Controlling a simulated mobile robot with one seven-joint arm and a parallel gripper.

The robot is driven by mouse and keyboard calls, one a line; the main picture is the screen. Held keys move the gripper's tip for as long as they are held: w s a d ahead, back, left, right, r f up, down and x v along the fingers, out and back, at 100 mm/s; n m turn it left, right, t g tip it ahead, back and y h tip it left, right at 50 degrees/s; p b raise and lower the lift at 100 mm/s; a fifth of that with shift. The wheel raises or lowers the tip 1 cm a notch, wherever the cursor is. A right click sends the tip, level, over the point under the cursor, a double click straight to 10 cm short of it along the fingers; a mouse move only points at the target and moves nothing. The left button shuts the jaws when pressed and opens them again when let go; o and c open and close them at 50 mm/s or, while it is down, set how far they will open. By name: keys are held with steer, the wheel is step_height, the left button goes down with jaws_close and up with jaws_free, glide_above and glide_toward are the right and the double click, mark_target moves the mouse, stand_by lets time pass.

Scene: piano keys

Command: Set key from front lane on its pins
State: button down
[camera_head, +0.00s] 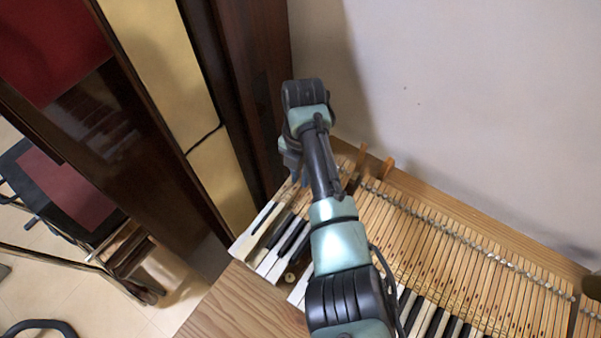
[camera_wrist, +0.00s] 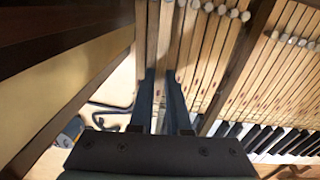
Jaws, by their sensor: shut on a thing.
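My gripper (camera_wrist: 160,74) is above the left end of the keyboard, its two blue fingers pointing down. In the head view it (camera_head: 294,170) is mostly hidden behind my own arm. The fingers are shut on a narrow pale wooden key (camera_wrist: 153,35), which runs lengthwise away from the wrist camera. Its front end is hidden by the gripper, and I cannot tell its height above the bed. A dark gap (camera_wrist: 236,62) shows between the keys to the right. In the head view a small round pin or felt (camera_head: 289,279) shows in a gap between white keys.
A row of wooden keys (camera_head: 440,250) fills the right side. The dark piano side with a gold panel (camera_head: 165,85) rises close on the left. Bare wood (camera_head: 235,310) lies in front.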

steer(key=shift+f, duration=0.45)
steer(key=c, duration=1.2)
jaws_free()
steer(key=shift+r, duration=0.1)
steer(key=shift+r+p, duration=0.85)
steer(key=shift+r, duration=0.25)
steer(key=o, duration=0.5)
steer(key=shift+o, duration=0.2)
steer(key=shift+f, duration=0.1)
